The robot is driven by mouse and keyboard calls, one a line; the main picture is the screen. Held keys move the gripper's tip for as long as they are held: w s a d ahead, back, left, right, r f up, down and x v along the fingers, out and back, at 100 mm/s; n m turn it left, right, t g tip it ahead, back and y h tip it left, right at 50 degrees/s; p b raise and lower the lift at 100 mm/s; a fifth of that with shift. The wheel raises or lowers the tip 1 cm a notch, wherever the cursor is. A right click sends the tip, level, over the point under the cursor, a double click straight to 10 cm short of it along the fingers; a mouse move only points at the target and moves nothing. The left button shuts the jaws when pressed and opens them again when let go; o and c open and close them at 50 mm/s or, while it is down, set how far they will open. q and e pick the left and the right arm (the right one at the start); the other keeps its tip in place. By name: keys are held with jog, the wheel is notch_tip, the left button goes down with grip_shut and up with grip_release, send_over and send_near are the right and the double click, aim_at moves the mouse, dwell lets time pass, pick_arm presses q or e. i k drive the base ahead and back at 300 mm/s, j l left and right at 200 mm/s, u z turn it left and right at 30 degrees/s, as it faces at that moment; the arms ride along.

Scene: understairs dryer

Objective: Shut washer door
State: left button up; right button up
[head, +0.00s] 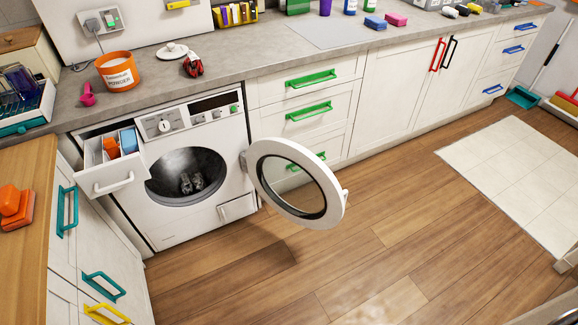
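The white washer (220,117) stands under the grey counter, with its round drum opening (187,177) facing the room. A dark grey item (192,183) lies inside the drum. The round washer door (264,158) is wide open, swung out to the right on its hinge, with a white ring around dark-rimmed glass. A small latch (346,192) shows on its free edge. The detergent drawer (117,181) at the washer's top left is pulled out and holds orange and blue things. Neither of my grippers is in the head view.
Drawers with green handles (310,79) stand behind the open door. A wooden-topped cabinet (25,190) with teal and yellow handles is at the left. The wooden floor (390,240) in front is clear. A pale mat (520,170) lies at the right.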

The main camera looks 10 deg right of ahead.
aim_at(252, 160)
jog(key=i+l+u, duration=0.1)
jog(key=l+u, duration=0.15)
jog(key=u, duration=0.25)
jog(key=i+l+u, duration=0.1)
jog(key=l+u, duration=0.2)
jog(key=u, duration=0.15)
jog(key=i+l+u, duration=0.1)
jog(key=l+u, duration=0.2)
jog(key=l, duration=1.1)
jog(key=l+u, duration=0.25)
jog(key=l, duration=1.1)
